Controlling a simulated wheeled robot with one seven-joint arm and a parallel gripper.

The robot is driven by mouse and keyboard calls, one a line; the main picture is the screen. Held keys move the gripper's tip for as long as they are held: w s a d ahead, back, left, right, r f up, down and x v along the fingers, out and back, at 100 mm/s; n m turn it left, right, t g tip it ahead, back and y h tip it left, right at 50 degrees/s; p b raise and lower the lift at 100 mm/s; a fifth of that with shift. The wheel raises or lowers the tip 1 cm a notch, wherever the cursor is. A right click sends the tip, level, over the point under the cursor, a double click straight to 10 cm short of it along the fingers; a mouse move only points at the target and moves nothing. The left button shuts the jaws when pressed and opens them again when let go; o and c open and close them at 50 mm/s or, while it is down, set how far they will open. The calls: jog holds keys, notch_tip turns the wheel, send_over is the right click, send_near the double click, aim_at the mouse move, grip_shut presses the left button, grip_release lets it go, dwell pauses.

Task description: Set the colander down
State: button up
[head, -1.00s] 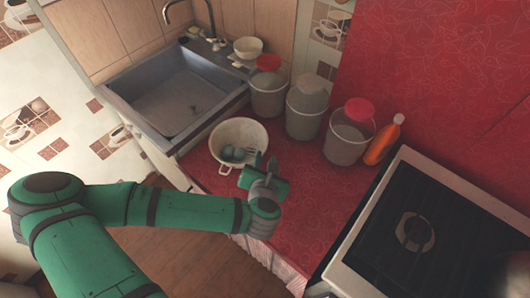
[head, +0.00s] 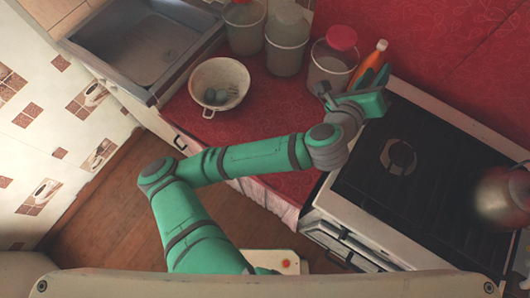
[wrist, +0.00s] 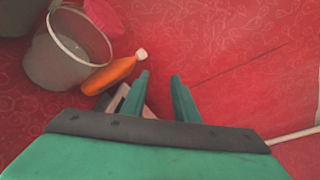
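The white colander (head: 236,82) stands upright on the red oilcloth counter (head: 190,122), between the sink and the stove, with a few grey-green round items inside. My gripper (head: 350,82) is to the right of the colander and apart from it, over the counter's right part near the stove's back left corner. In the wrist view my gripper's two fingers (wrist: 160,95) are spread with nothing between them. The colander is not in the wrist view.
An orange bottle (head: 372,62), also in the wrist view (wrist: 112,75), is close to my fingers. The stove (head: 400,190) holds a metal kettle (head: 500,198) at right.

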jog(key=s+d+r+n+t+h, duration=0.15)
jog(key=d+r+n+h, duration=0.25)
jog(key=r+n, duration=0.5)
jog(key=a+r+n+t+y, duration=0.3)
jog(key=a+r+n+t, duration=0.15)
jog(key=n, duration=0.35)
jog(key=s+a+f+n+y, duration=0.45)
jog(key=a+f+n, duration=0.2)
jog(key=f, duration=0.35)
jog(key=s+a+f+n+y, duration=0.3)
jog(key=a+f+n+y, duration=0.25)
jog(key=f+n, duration=0.4)
jog(key=s+a+f+g, duration=0.2)
jog(key=s+a+f, duration=0.5)
jog(key=s, duration=0.3)
jog(key=s+a+f+g, duration=0.1)
jog(key=s+a+f, duration=0.6)
jog(key=s, duration=0.4)
jog(key=shift+n+g+y, duration=0.3)
jog(key=shift+g, duration=0.1)
